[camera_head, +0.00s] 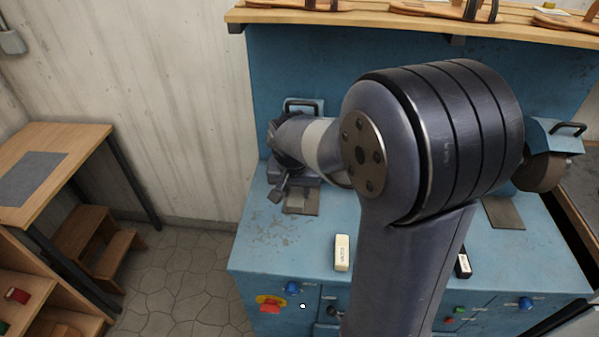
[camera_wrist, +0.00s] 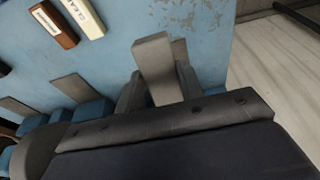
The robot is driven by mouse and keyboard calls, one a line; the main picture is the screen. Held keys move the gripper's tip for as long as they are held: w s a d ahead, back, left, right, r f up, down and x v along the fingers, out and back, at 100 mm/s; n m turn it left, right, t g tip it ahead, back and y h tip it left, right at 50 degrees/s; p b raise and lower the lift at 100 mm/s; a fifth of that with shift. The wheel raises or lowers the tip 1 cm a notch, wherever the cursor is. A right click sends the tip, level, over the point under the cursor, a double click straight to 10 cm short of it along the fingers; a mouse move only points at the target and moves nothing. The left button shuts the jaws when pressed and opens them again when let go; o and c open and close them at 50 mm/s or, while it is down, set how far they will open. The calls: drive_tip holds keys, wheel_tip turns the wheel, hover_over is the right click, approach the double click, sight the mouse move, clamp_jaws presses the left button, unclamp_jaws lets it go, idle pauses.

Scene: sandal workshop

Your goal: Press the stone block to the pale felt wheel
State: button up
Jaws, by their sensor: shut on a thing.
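My gripper (camera_head: 282,188) is at the left end of the blue bench, in front of the left machine station. In the wrist view, my gripper (camera_wrist: 160,90) has its two dark fingers closed around a grey piece, which I take to be the stone block (camera_wrist: 161,84). Its far end is hard to tell from the grey plate lying in line behind it. The pale felt wheel does not show clearly in either view; my gripper and forearm cover most of the left station, and I cannot tell whether the block touches a wheel.
A cream bar (camera_head: 342,253) and a dark bar with a white label (camera_head: 463,263) lie on the blue bench (camera_head: 300,240). A brown wheel (camera_head: 541,171) is at right. A sandal shelf (camera_head: 400,22) runs above.

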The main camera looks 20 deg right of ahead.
drive_tip(key=s, duration=0.1)
drive_tip(key=s+a+f+b, duration=0.1)
drive_tip(key=s, duration=0.1)
drive_tip(key=s+a, duration=0.1)
drive_tip(key=s, duration=0.1)
drive_tip(key=shift+f+b, duration=0.2)
drive_tip(key=shift+b, duration=0.2)
drive_tip(key=shift+s, duration=0.15)
